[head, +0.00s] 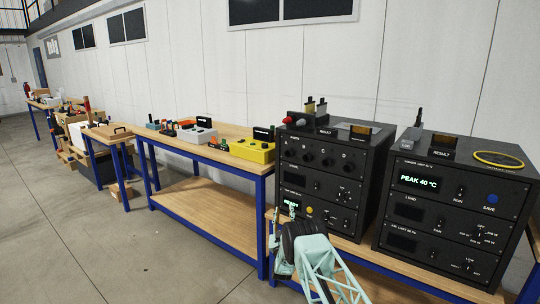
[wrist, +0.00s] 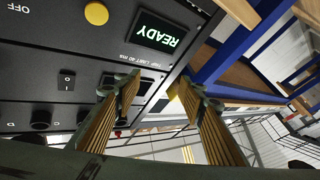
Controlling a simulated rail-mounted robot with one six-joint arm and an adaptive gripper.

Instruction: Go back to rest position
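My gripper (wrist: 158,90) is open, with its two ribbed fingers apart and nothing between them in the wrist view. In the head view my teal arm reaches up from the bottom, and my gripper (head: 291,208) is in front of the lower left part of the left black rack (head: 338,168). The rack's green READY display (head: 292,204) shows there. In the wrist view the READY display (wrist: 159,32) appears upside down, beside a yellow button (wrist: 96,13). Contact between the fingers and the panel cannot be told.
A second black rack (head: 453,200) reading PEAK 40 °C stands to the right, with a yellow ring (head: 498,160) on top. A wooden bench (head: 203,205) with blue legs holds a yellow box (head: 253,150) to the left. The concrete floor (head: 130,265) at left is clear.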

